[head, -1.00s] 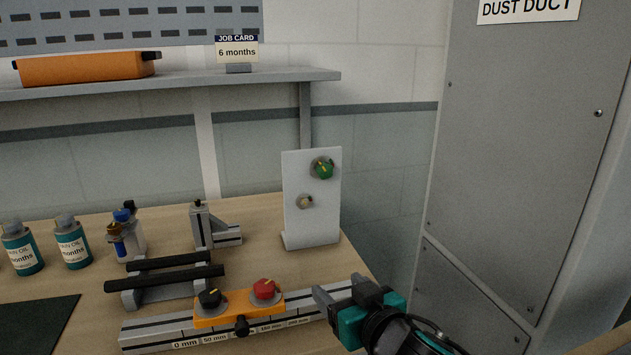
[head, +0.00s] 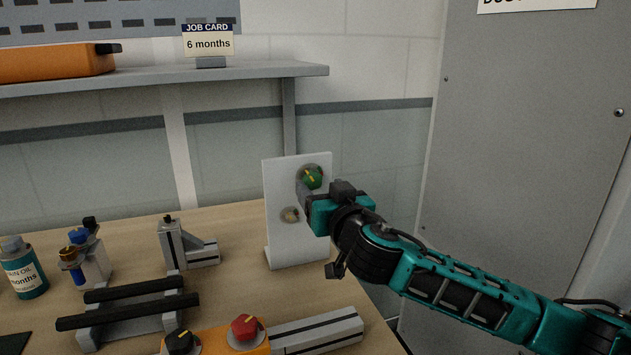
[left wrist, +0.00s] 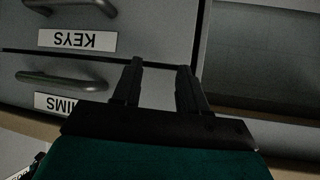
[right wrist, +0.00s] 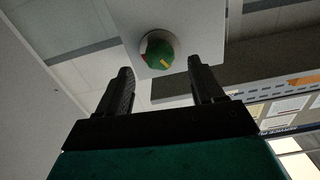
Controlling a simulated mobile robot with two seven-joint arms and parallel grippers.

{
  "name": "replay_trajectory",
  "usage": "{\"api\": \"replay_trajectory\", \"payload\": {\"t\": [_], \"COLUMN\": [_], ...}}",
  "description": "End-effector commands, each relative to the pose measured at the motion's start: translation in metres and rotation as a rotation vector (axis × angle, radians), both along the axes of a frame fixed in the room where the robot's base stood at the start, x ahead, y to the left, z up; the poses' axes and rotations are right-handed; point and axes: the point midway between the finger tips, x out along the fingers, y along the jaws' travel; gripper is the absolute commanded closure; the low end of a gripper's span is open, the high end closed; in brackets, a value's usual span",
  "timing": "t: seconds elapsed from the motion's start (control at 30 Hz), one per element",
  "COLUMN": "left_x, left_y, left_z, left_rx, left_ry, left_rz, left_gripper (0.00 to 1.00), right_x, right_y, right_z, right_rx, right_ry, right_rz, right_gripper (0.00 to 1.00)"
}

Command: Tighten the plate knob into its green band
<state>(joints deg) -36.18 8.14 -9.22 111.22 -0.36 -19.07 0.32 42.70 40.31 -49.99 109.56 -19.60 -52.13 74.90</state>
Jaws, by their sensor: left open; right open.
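The white upright plate (head: 283,240) stands on the bench. Near its top is a green knob (head: 313,177) with a yellow pointer mark, on a round dial; lower down is a small beige knob (head: 289,214). My right gripper (head: 305,190) is open in front of the plate, close to the green knob. In the right wrist view the green knob (right wrist: 160,53) shows beyond and between the spread fingers (right wrist: 160,85), apart from them. A red patch shows on the dial's left. My left gripper (left wrist: 157,80) is open and empty, facing drawers.
An orange block with a black knob (head: 180,341) and a red knob (head: 244,328) sits on a rail (head: 318,335) at the front. A grey bracket (head: 185,247), a black-barred stand (head: 130,310) and bottles stand left. A grey cabinet (head: 525,150) stands right.

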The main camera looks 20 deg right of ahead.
Motion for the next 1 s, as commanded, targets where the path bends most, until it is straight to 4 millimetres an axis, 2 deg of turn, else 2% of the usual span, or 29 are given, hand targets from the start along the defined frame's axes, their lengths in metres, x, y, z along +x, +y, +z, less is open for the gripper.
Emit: {"api": "replay_trajectory", "payload": {"t": [0.1, 0.3, 0.67, 1.0], "left_x": [0.000, 0.001, 0.006, 0.005], "left_y": [0.000, 0.000, 0.000, -0.001], "left_z": [0.001, 0.002, 0.005, 0.004], "left_rx": [0.000, 0.002, 0.001, 0.001], "left_ry": [0.001, 0.001, -0.008, -0.006], "left_rz": [0.000, 0.000, -0.001, -0.002], "left_gripper": [0.57, 0.57, 0.57, 0.57], "right_x": [0.018, 0.035, 0.039, 0.039], "right_y": [0.001, 0.001, 0.002, 0.002], "right_z": [0.001, 0.000, 0.000, 0.000], "right_rx": [0.000, 0.000, 0.000, 0.000], "right_ry": [-0.001, 0.001, 0.001, 0.001], "right_rz": [-0.001, 0.001, 0.002, 0.001], "right_gripper": [0.33, 0.33, 0.33, 0.63]}}
